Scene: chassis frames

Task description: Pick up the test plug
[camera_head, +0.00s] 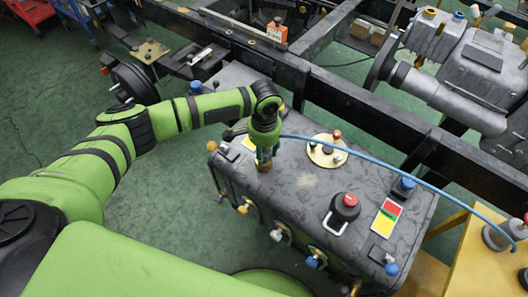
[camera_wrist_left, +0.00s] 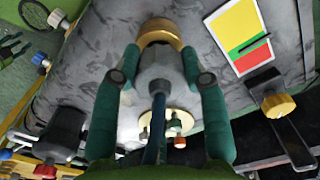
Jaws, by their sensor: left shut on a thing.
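The test plug (camera_wrist_left: 160,68) has a grey body and a broad gold-coloured ring at its far end. A blue cable (camera_head: 400,165) runs from it across to the right edge in the head view. My left gripper (camera_wrist_left: 160,80) has its two green fingers on either side of the grey body and is shut on it. In the head view my left gripper (camera_head: 265,148) points down over the left end of the grey box (camera_head: 300,210), with the plug's brass tip below it. I cannot tell whether the tip touches the box. My right gripper is not in view.
The box top carries a round cream plate (camera_head: 326,151) with small fittings, a red-capped black knob (camera_head: 345,207) and a red-green-yellow label (camera_head: 387,217). Coloured valves line its front side. A black chassis rail (camera_head: 350,100) runs behind it. Green floor (camera_head: 170,220) is clear at left.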

